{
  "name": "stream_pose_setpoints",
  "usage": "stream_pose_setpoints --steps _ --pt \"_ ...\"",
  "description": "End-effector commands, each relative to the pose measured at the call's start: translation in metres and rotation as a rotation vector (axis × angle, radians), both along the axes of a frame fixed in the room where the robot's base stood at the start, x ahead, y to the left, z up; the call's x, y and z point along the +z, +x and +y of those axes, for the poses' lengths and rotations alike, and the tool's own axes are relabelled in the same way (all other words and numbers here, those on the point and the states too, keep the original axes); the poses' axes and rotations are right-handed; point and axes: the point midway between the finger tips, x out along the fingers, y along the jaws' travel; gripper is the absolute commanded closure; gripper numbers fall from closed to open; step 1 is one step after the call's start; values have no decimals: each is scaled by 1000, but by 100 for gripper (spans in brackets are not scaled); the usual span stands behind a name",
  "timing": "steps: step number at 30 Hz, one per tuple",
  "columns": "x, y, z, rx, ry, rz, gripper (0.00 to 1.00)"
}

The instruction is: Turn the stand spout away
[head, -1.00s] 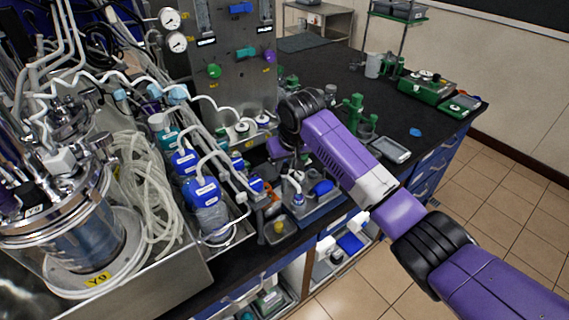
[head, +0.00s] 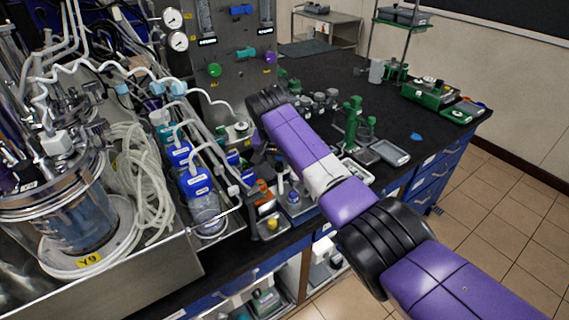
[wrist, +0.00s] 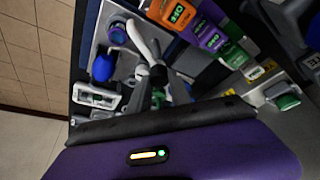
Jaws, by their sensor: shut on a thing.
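In the wrist view a white curved spout (wrist: 142,38) rises from a dark joint beside a small purple-and-blue cap. My gripper (wrist: 157,76) has its grey fingers closed together at the spout's lower end, shut on it. The exact contact is small and partly hidden. In the head view the small stand (head: 294,196) with a purple-blue top is on the bench below my arm. My gripper is mostly hidden there behind my wrist.
Orange, purple and green labelled boxes (wrist: 205,32) stand on the other side. Blue-capped bottles (head: 195,180) and a green stand (head: 352,125) flank my arm.

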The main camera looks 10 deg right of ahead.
Motion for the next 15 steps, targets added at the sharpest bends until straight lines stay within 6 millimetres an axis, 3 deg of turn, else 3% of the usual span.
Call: stream_pose_setpoints --steps 15 --pt "-4 1 0 -408 0 0 100"
